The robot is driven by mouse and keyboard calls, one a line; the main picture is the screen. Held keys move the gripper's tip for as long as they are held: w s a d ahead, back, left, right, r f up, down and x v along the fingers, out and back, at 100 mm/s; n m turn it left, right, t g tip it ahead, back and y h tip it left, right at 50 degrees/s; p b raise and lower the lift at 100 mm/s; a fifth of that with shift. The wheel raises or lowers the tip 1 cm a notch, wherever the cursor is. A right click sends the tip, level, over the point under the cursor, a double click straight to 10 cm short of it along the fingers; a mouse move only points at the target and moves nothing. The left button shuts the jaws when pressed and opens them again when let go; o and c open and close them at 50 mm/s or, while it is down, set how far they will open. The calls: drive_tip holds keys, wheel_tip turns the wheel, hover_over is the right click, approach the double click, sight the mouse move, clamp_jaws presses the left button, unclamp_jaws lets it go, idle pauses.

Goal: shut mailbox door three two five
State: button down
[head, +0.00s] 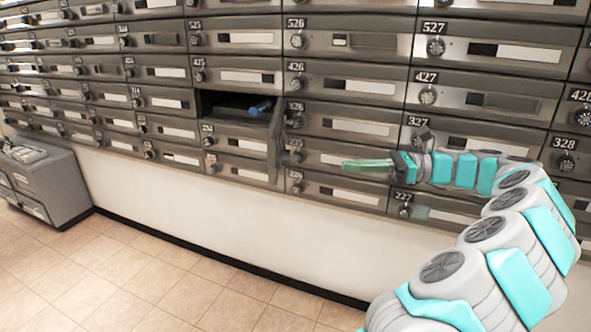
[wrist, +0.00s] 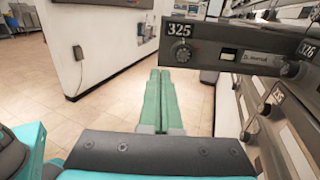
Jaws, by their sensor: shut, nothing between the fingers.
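Mailbox door 325 (wrist: 230,50) stands swung open, out from the wall. Its front, with the number plate, dial and name label, faces me in the wrist view. In the head view the door (head: 276,143) shows nearly edge-on at the right side of its open, dark compartment (head: 215,103). My gripper (head: 345,165) is shut and empty, right of the door on its front side, with a visible gap in the head view. In the wrist view my green fingers (wrist: 160,75) lie together, their tips near the door's lower left corner.
A blue-ended item (head: 260,108) lies inside the open compartment. Neighbouring doors such as 327 (head: 455,145) and 427 (head: 460,97) are shut. A grey cabinet (head: 45,185) stands at far left. The tiled floor (head: 170,270) before the wall is clear.

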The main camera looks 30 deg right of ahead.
sight(276, 165)
drive_tip(key=b+x, duration=0.5)
drive_tip(key=x, duration=0.9)
drive_tip(key=shift+a, duration=0.1)
idle(0.3)
